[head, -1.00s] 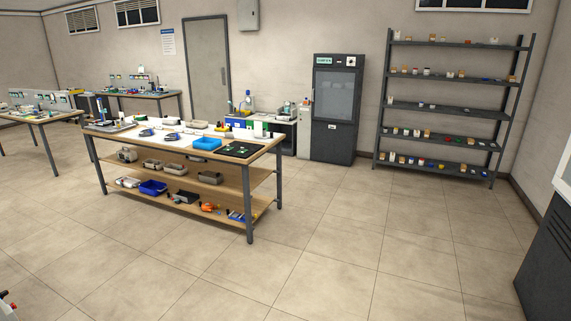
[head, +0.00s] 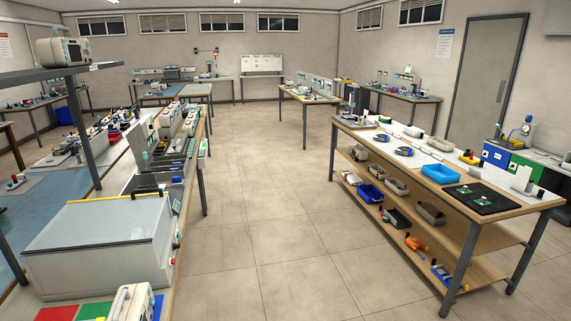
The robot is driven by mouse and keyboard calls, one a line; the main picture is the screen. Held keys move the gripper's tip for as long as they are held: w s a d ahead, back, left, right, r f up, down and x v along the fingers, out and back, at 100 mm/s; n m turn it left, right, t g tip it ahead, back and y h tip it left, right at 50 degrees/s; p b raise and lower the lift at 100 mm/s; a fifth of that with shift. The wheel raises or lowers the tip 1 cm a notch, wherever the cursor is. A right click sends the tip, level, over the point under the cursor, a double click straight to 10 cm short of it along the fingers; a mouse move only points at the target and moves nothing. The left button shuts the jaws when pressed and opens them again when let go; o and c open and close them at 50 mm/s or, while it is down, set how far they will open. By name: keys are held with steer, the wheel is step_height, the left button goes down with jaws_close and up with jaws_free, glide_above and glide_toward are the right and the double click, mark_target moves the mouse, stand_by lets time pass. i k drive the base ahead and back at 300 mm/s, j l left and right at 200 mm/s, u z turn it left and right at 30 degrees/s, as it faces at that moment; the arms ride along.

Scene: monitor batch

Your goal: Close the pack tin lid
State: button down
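No thing in the head view can be made out for certain as the pack tin or its lid. Many items on the benches are too small to tell. A large grey box with a clear top (head: 100,240) stands on the near left bench, and its top looks shut; I cannot tell that it is the tin. My gripper is not in view.
A long workbench (head: 547,207) with a blue tray (head: 440,173), a black mat (head: 478,206) and lower shelves stands at right. A crowded bench (head: 30,178) fills the left. Tiled floor (head: 275,225) between them is open. A grey door (head: 490,85) is behind.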

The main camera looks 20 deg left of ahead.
mark_target(137, 138)
steer(key=i+j+u, duration=0.35)
steer(key=i, duration=0.35)
steer(key=i+u, duration=0.4)
steer(key=i, duration=0.3)
steer(key=i+l+u, duration=0.1)
steer(key=i+u, duration=0.25)
steer(key=i, duration=0.4)
